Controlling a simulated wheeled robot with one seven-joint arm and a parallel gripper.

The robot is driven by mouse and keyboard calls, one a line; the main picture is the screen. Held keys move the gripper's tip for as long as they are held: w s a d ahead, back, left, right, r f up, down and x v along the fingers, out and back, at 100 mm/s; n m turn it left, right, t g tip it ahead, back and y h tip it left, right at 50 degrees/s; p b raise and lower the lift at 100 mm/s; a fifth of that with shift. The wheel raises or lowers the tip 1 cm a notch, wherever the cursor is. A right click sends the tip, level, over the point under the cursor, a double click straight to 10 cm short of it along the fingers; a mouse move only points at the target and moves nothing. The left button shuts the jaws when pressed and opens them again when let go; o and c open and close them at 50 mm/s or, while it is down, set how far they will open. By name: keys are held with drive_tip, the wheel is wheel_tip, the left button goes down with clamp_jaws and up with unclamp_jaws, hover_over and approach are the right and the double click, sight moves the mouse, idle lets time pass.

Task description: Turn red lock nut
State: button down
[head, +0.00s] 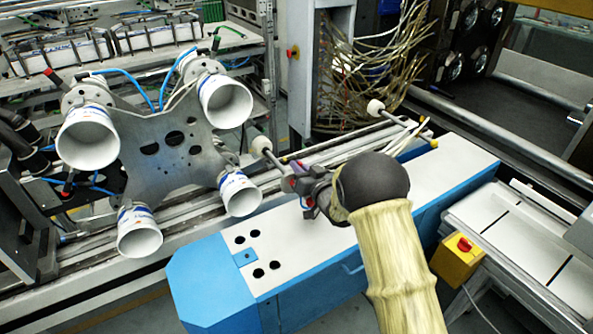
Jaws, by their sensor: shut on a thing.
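My gripper (296,184) is at the near end of a short rod with a white round tip (262,145), above the white-topped blue bench. It is shut on a small red part, the red lock nut (291,183), of which only a little shows between the dark fingers. My wrist and sleeved arm come in from the lower right and hide the far side of the gripper.
A grey plate (165,145) with several white cups stands close to the left. The blue bench (210,285) lies below my gripper. A yellow box with a red knob (464,244) is at the right. A second white-tipped rod (376,107) and loose cables (360,60) are behind.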

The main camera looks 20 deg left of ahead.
drive_tip(key=shift+w+d+f+m+b, duration=0.15)
drive_tip(key=shift+w+d+m+b, duration=0.15)
drive_tip(key=shift+m, duration=0.5)
drive_tip(key=shift+w+d+f+m+b, duration=0.2)
drive_tip(key=shift+w+m+b, duration=0.1)
drive_tip(key=shift+m, duration=0.5)
drive_tip(key=c, duration=1.5)
unclamp_jaws()
drive_tip(key=shift+s+r, duration=0.1)
